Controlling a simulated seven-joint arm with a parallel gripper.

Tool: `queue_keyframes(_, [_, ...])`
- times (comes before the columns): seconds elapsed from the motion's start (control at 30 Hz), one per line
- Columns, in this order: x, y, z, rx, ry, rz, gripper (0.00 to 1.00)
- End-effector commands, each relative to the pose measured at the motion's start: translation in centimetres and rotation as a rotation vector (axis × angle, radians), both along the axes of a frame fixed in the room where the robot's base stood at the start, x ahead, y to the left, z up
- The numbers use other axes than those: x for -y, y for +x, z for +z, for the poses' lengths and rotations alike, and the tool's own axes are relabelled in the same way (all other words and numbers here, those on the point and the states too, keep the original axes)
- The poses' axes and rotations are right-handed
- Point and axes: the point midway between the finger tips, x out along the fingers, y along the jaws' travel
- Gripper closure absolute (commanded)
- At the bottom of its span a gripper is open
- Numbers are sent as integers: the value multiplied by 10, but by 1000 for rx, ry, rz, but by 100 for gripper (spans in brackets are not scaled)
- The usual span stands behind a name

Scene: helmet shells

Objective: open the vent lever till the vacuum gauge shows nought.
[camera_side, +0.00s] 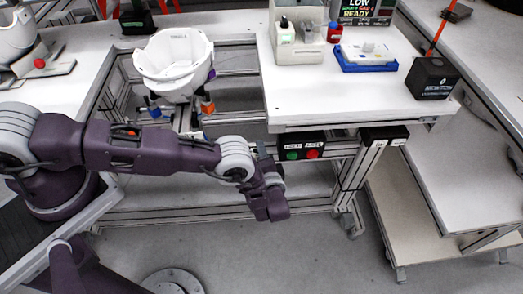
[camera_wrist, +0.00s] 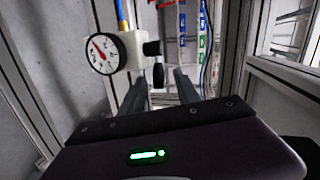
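The vacuum gauge (camera_wrist: 103,53) is a round white dial in a black rim, at upper left in the wrist view. Its red needle points to the upper left; the figures are too small to read. It joins a white valve block (camera_wrist: 132,48). A black lever (camera_wrist: 158,75) with a rounded end hangs down at the block's right side. My gripper (camera_wrist: 161,80) is open, with one finger left and one right of the lever's end in the picture. Contact with the lever cannot be told. In the side view my gripper (camera_side: 263,150) is below the bench edge; gauge and lever are not discernible there.
A button box (camera_side: 302,147) with green and red buttons is under the bench top (camera_side: 345,95), just right of my gripper. A white helmet shell (camera_side: 175,62) sits on a fixture to the left. Coloured hoses and labelled strips (camera_wrist: 182,42) run behind the lever.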

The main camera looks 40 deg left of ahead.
Motion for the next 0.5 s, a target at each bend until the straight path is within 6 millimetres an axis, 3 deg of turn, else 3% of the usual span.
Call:
queue_keyframes(0.23, [38, -30, 12, 0, -2, -3, 62])
queue_keyframes(0.5, [44, -36, 15, 0, 0, -1, 62])
